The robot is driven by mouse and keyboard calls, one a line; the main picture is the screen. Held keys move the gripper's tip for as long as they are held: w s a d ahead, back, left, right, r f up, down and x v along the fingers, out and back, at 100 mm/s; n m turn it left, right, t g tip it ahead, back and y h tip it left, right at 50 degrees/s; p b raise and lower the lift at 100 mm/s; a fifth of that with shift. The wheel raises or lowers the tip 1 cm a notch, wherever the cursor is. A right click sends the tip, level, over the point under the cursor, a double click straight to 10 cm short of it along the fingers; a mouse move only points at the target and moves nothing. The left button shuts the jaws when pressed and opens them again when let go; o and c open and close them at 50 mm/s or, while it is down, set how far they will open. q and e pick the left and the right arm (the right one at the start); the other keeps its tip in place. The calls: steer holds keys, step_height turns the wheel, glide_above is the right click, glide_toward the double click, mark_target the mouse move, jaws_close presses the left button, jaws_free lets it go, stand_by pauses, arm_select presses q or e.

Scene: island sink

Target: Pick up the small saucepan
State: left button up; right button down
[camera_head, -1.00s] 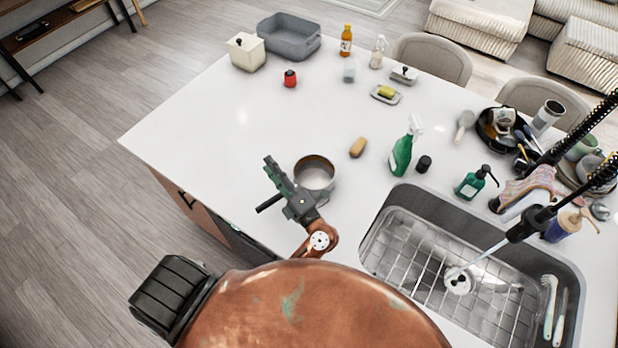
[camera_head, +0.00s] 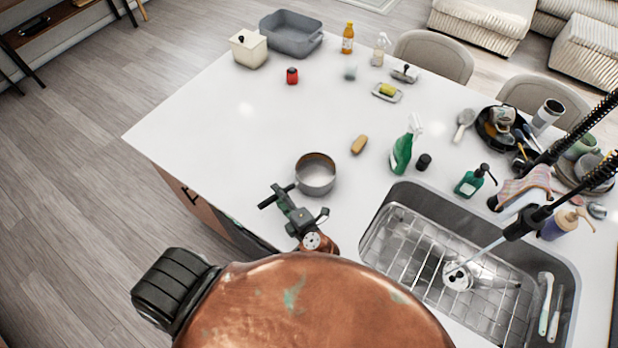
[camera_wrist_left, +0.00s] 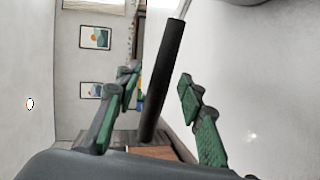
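The small saucepan (camera_head: 316,178) is a round grey metal pan standing upright on the white island. Its black handle points left and toward me. My left gripper (camera_head: 301,201) is at the near side of the pan, by the handle, with its fingers spread. In the left wrist view the black handle (camera_wrist_left: 163,80) runs between the two green-padded fingers of the open gripper (camera_wrist_left: 158,78), with visible gaps on both sides. Only a bit of the pan's metal shows at the top there. My right gripper is not in view.
The sink (camera_head: 440,265) with a wire rack is right of the gripper. The island's edge is close on the left. The counter left of the pan is clear.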

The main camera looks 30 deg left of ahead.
arm_select(q)
steer(key=shift+a, duration=0.2)
steer(key=shift+c, duration=0.6)
jaws_close()
steer(key=shift+w, duration=0.1)
